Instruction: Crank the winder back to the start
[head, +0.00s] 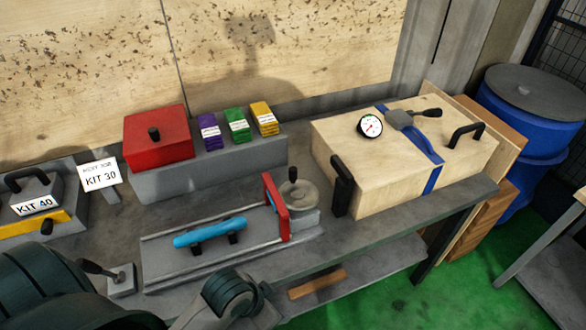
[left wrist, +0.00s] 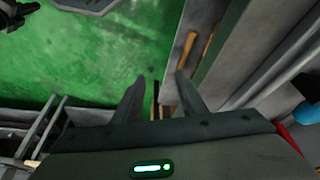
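A grey round winder wheel (head: 297,192) with an upright black knob (head: 293,174) sits at the right end of the grinder bed (head: 165,262), just right of a red plate (head: 275,205). A blue cylinder (head: 210,232) lies along the bed, left of that plate. My left arm comes in at the bottom left of the head view, in front of the bench and well short of the wheel. In the left wrist view my left gripper (left wrist: 158,96) has its two fingers apart with nothing between them, over the floor beside the bench. My right gripper is not in view.
A wooden box (head: 370,165) with a blue strap, gauge and black handles stands right of the wheel. A red block (head: 157,138) and purple, green and yellow stacks stand on a grey ledge behind. A small black-handled lever (head: 120,278) stands front left. Green floor (head: 470,270) is open at right.

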